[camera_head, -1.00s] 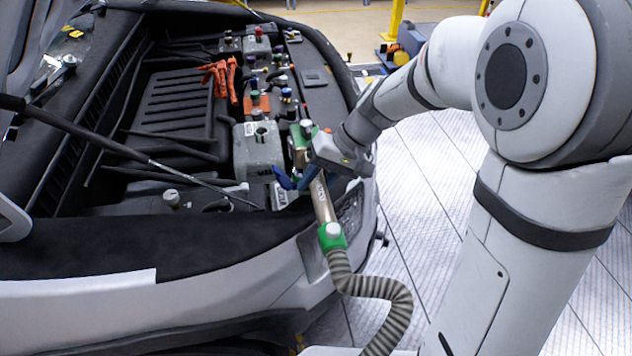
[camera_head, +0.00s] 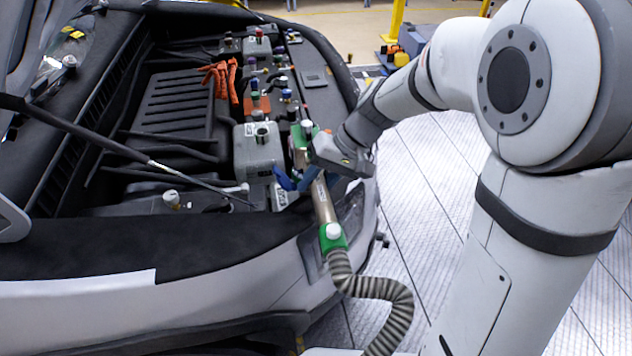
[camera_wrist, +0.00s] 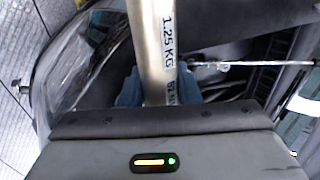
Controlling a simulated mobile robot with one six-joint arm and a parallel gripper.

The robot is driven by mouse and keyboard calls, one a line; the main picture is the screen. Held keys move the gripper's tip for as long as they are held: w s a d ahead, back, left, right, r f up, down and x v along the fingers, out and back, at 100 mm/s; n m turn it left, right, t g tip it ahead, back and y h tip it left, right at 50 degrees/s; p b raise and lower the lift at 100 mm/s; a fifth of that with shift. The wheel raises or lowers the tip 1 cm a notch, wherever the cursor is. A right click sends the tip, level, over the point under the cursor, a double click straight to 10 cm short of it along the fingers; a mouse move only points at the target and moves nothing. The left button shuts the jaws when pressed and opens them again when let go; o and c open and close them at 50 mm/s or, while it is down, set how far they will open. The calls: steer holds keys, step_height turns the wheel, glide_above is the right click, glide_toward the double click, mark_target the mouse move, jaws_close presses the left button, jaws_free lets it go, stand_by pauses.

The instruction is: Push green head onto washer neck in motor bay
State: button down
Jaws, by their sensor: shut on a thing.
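The filling head is a metal tube (camera_head: 323,204) with a green collar (camera_head: 333,238) and a white cap at its lower end. A ribbed hose hangs from that end. Its upper end has a green part (camera_head: 300,150) near the bay's right edge. My gripper (camera_head: 305,180) has blue fingers and is shut around the tube. In the wrist view the tube (camera_wrist: 155,50) stands between the blue fingers, with black print "1.25 KG" on it. Several necks and caps stand in the motor bay. I cannot tell which is the washer neck, or whether the head touches one.
A grey reservoir (camera_head: 258,150) with an open neck stands left of the head's upper end. Orange cables (camera_head: 220,80) lie further back. A prop rod (camera_head: 150,162) crosses the bay. The ribbed hose (camera_head: 385,288) hangs in front of the car's bumper.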

steer(key=shift+f+b, duration=1.7)
steer(key=shift+f, duration=0.1)
steer(key=c, duration=1)
jaws_free()
steer(key=v, duration=0.7)
steer(key=shift+d+r, duration=0.2)
steer(key=shift+r, duration=0.15)
steer(key=s+d+f+m+t+h, duration=0.2)
steer(key=s+d+h, duration=0.4)
steer(key=s+d, duration=0.8)
steer(key=shift+d+m+t+h, duration=0.3)
steer(key=shift+d+m+t, duration=0.25)
steer(key=shift+t, duration=0.65)
